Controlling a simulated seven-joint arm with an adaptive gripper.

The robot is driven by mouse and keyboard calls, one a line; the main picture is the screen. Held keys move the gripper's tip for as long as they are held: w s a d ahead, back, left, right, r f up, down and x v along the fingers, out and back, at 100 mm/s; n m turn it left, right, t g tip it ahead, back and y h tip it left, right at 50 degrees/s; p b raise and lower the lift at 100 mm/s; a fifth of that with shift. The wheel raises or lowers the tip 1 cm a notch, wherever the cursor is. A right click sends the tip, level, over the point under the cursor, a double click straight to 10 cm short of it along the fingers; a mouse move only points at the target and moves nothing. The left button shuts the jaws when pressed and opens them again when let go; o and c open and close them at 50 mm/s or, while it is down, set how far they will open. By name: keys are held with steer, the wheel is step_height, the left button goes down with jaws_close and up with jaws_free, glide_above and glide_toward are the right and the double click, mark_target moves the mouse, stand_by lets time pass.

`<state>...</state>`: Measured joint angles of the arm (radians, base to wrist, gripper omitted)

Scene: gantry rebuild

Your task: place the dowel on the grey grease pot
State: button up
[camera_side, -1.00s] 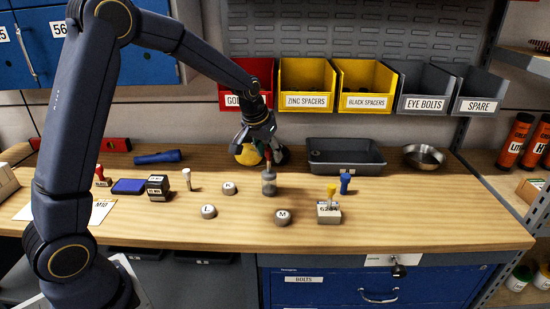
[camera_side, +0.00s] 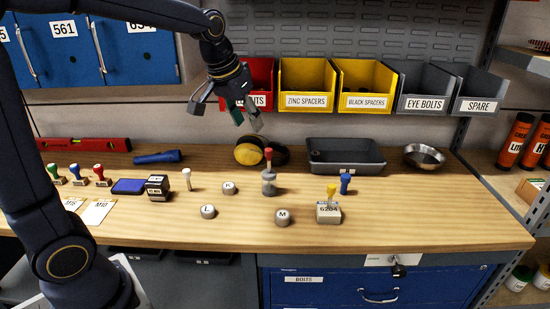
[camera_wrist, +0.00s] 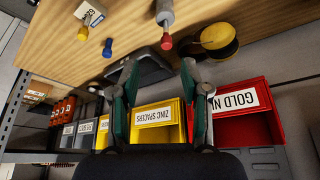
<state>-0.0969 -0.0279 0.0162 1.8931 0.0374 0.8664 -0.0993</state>
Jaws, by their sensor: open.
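The red-tipped dowel (camera_side: 268,157) stands upright on top of the grey grease pot (camera_side: 269,184) in the middle of the bench. In the wrist view the dowel's red end (camera_wrist: 167,43) and the pot (camera_wrist: 165,10) show at the top, beyond the fingertips. My gripper (camera_side: 228,113) is open and empty, well above and to the left of the pot, apart from both. Its spread fingers also show in the wrist view (camera_wrist: 159,64).
Round knobs R (camera_side: 229,188), L (camera_side: 208,211) and M (camera_side: 282,217) lie around the pot. A block with a yellow peg (camera_side: 328,213) and a blue peg (camera_side: 345,184) are to the right.

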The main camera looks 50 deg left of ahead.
steer(key=s+d+f+m, duration=0.1)
steer(key=s+d, duration=0.1)
steer(key=s, duration=0.7)
steer(key=s+d+f+m+h, duration=0.1)
steer(key=s+d, duration=0.2)
steer(key=s, duration=0.7)
steer(key=shift+s+f+t, duration=0.25)
steer(key=shift+f+t, duration=0.1)
steer(key=shift+t, duration=0.05)
